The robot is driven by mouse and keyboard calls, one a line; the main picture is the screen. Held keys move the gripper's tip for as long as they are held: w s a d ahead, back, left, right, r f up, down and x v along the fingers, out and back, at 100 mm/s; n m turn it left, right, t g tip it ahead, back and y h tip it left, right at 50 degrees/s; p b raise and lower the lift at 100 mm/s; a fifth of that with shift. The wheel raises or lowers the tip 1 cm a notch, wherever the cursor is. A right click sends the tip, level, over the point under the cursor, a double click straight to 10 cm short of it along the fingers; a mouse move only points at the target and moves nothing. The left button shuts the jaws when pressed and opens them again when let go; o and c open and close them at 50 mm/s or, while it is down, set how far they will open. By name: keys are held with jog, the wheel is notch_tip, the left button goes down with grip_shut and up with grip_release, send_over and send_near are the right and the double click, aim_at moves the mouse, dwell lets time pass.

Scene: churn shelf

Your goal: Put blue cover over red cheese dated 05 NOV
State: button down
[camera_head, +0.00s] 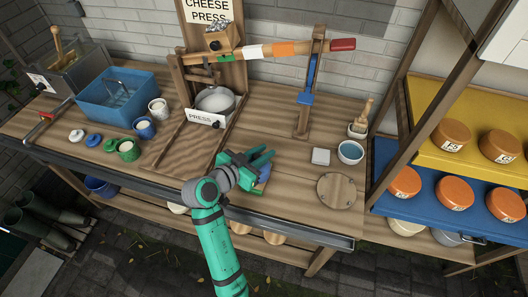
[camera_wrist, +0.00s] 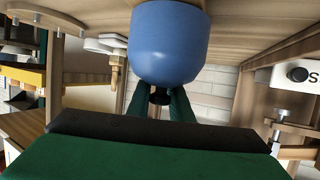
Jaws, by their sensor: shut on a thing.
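My gripper (camera_head: 258,161) is over the front of the workbench, right of the press. In the wrist view its green fingers (camera_wrist: 160,108) are shut on the black knob of a blue domed cover (camera_wrist: 168,48). Only a small blue part of the cover (camera_head: 265,173) shows in the head view, beside the fingers. Several orange-red cheese wheels with white labels sit on the right shelves: a left one on the yellow shelf (camera_head: 457,131), one at the left of the blue shelf (camera_head: 405,180) and another at its right (camera_head: 506,205). The label dates are too small to read.
A slanted wooden post (camera_head: 412,85) stands between bench and cheese shelves. The cheese press (camera_head: 215,100) and blue basin (camera_head: 117,98) are left.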

jog(key=shift+f, duration=0.2)
jog(key=c, duration=1.5)
grip_release()
jog(key=v, duration=1.1)
jog(key=shift+w, duration=0.1)
